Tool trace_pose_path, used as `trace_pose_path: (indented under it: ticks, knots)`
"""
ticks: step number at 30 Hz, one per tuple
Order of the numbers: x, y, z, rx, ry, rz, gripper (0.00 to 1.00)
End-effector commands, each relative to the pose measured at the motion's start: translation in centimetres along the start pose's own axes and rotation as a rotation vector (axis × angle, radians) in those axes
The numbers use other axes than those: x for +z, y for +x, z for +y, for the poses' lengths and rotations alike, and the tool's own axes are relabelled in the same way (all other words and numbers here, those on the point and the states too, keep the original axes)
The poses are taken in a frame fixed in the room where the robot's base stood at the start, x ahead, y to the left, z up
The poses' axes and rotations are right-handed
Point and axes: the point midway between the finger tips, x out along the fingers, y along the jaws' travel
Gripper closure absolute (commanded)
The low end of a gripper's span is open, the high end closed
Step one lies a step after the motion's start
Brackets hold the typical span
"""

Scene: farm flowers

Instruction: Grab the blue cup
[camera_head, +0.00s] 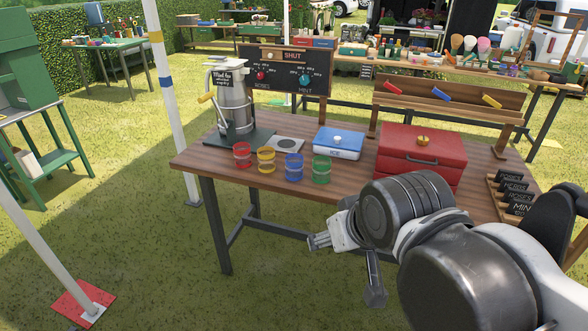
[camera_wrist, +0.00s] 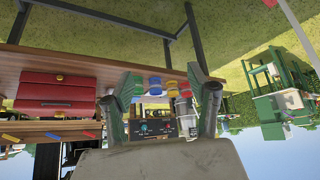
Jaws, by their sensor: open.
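The blue cup (camera_head: 293,167) stands upright on the wooden table (camera_head: 345,195), between the yellow cup (camera_head: 266,160) and the green cup (camera_head: 321,169). The red cup (camera_head: 242,155) is left of the yellow one. My gripper (camera_head: 345,268) is in front of the table, to the right of and apart from the cups, open and empty. The wrist view is upside down; the blue cup (camera_wrist: 155,86) appears there between the two spread fingers of my gripper (camera_wrist: 164,80), at a distance. The green cup there is close beside the left finger in the picture.
Behind the cups are a metal urn (camera_head: 233,100), a small plate (camera_head: 285,144) and a blue-lidded ice box (camera_head: 339,142). A red chest (camera_head: 421,152) stands right of them. Small black signs (camera_head: 512,190) line the right end. The table's front edge before the cups is clear.

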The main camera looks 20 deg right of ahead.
Motion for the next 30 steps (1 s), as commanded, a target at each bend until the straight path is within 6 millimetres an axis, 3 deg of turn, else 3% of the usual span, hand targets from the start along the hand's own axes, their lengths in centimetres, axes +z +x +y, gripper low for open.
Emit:
trace_pose_path:
  ticks: [3, 11, 14, 22, 30]
  knots:
    - [0.0, 0.0, 0.0, 0.000, 0.000, 0.000, 0.29]
    - [-0.1, 0.0, 0.0, 0.000, 0.002, -0.001, 0.29]
    - [-1.0, -0.2, 0.0, 0.000, 0.021, -0.009, 0.29]
    - [-7.9, -0.6, 0.0, 0.008, 0.196, -0.079, 0.29]
    - [-15.5, 0.7, 0.1, 0.034, 0.405, -0.161, 0.29]
